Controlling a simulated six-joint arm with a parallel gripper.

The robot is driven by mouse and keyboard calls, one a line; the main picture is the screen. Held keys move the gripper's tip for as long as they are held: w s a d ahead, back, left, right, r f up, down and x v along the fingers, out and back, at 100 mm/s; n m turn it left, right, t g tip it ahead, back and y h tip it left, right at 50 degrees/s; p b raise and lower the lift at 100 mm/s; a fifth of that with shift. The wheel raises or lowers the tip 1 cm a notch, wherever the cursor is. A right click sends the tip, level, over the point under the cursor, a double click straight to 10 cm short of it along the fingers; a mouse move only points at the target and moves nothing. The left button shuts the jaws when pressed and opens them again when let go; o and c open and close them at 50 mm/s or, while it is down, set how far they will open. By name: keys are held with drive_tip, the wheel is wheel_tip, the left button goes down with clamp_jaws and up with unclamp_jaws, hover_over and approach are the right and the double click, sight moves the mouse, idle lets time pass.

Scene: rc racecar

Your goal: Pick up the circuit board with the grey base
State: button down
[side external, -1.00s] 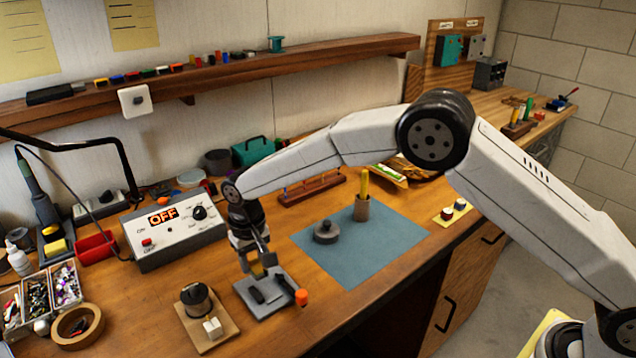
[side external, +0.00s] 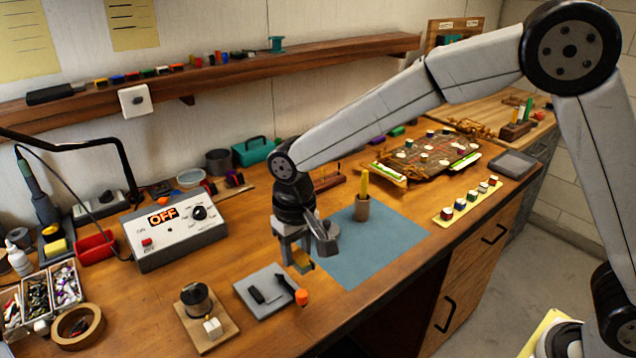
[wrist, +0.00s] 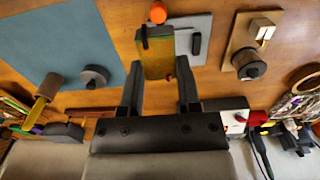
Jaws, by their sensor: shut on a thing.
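My gripper (side external: 304,258) is shut on a small flat yellow-brown board (wrist: 157,56) with green at one edge and a red spot. It is held between both fingers in the wrist view, clear of the bench, and its gold end (side external: 301,263) shows below the fingers in the side view. The grey base plate (side external: 255,281) lies on the bench, left of and below my gripper in the side view, with black parts on it and an orange knob (side external: 302,298) at its right corner. The plate also shows behind the board in the wrist view (wrist: 204,40).
A blue mat (side external: 385,245) lies to the right, bearing a wooden holder (side external: 362,211) with a yellow stick. A wooden base (side external: 222,325) with a spool stands left of the grey plate. A control box (side external: 177,238) reading OFF stands behind. A large component board (side external: 425,157) lies farther back.

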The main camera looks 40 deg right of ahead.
sight(311, 260)
drive_tip(key=shift+s+d+r, duration=0.25)
drive_tip(key=shift+s+r, duration=0.05)
drive_tip(key=shift+s, duration=0.4)
drive_tip(key=shift+s+d+r, duration=0.2)
drive_tip(key=shift+s+r, duration=0.1)
drive_tip(key=shift+s, duration=0.35)
